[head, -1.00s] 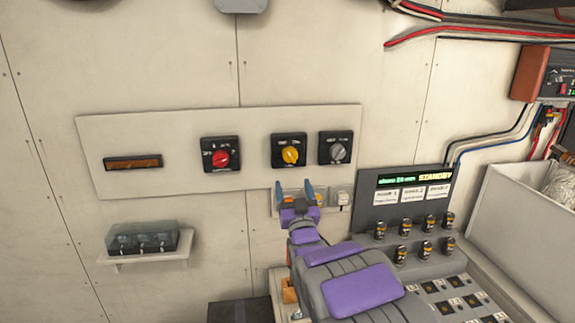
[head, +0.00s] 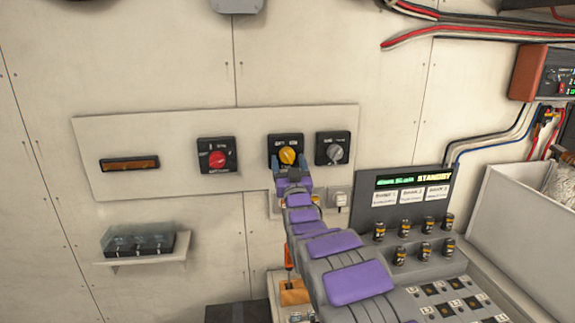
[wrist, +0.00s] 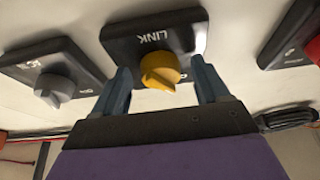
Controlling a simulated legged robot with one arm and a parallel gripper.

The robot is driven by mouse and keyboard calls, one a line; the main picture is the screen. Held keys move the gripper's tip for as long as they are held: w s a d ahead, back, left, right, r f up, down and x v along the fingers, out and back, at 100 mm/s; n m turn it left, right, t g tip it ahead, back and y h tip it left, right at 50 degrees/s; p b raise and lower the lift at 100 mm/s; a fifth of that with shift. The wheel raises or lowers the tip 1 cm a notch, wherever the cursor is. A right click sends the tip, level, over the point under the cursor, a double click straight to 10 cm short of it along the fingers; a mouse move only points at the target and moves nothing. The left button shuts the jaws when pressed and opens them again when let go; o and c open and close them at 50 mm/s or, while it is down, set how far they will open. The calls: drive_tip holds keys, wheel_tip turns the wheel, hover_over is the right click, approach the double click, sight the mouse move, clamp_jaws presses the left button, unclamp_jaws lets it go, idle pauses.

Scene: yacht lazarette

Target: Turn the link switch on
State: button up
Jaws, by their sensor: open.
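The link switch is a yellow rotary knob (wrist: 161,70) on a black square plate (wrist: 187,32) marked LINK in the wrist view. In the head view the yellow knob (head: 288,155) is the middle one of three knobs on a pale wall panel (head: 250,120). My gripper (wrist: 163,85) is open, with one blue finger on each side of the yellow knob in the wrist view. In the head view my gripper (head: 291,170) is just below the knob and hides the plate's lower part. I cannot tell whether the fingers touch the knob.
A red knob (head: 217,159) sits to the left and a grey knob (head: 334,152) close to the right on the same panel. A console (head: 405,195) with a STANDBY display stands at the lower right. A small shelf (head: 145,252) holds a clear-covered box (head: 138,240).

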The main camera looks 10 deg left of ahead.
drive_tip(key=shift+w+d, duration=0.1)
drive_tip(key=shift+d, duration=0.05)
drive_tip(key=shift+a, duration=0.35)
drive_tip(key=c, duration=0.5)
drive_tip(key=shift+d, duration=0.15)
drive_tip(key=c, duration=0.5)
drive_tip(key=shift+c, duration=0.2)
